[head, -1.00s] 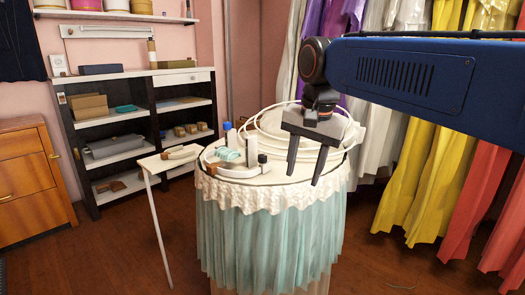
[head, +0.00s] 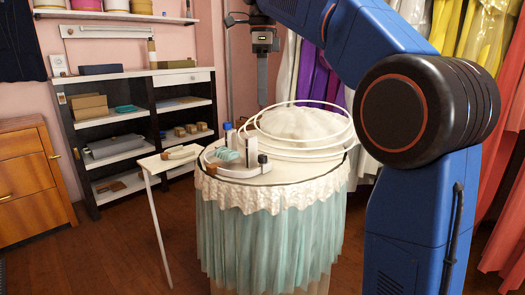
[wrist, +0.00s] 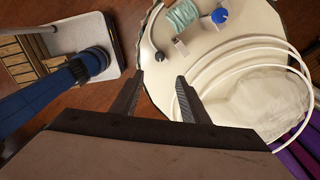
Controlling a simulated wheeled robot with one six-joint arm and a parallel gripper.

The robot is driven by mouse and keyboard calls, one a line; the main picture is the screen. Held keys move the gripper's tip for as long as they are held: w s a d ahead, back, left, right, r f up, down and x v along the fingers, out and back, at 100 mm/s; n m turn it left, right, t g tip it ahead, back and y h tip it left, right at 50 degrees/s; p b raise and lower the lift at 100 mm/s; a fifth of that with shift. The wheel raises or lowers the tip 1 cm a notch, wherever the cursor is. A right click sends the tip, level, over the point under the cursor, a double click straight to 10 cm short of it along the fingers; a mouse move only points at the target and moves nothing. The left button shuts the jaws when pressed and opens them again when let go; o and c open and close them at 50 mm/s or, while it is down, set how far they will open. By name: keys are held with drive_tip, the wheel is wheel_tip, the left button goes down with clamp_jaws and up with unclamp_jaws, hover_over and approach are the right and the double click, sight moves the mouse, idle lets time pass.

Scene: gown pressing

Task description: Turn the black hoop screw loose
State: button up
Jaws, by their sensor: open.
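The black hoop screw (head: 262,158) is a small dark knob at the front of the round table, by the end of a white band. It also shows in the wrist view (wrist: 158,56), beyond my fingertips. A blue-topped knob (head: 227,126) stands farther back; it is blue in the wrist view too (wrist: 220,15). White hoops (head: 335,147) lie around white cloth on the table. My gripper (head: 263,98) is raised above and behind the table, fingers pointing down. In the wrist view my gripper (wrist: 165,82) is open and empty, apart from the screw.
The round table (head: 290,176) has a lace edge and a pale green skirt. A teal bundle (head: 226,154) lies near the screw. A narrow white side stand (head: 168,160) is at the left, with dark shelves (head: 110,135) behind. Gowns hang at the right.

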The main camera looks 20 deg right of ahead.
sight(262, 156)
wheel_tip(262, 156, down, 17)
drive_tip(key=shift+f, duration=0.15)
idle(0.5)
clamp_jaws()
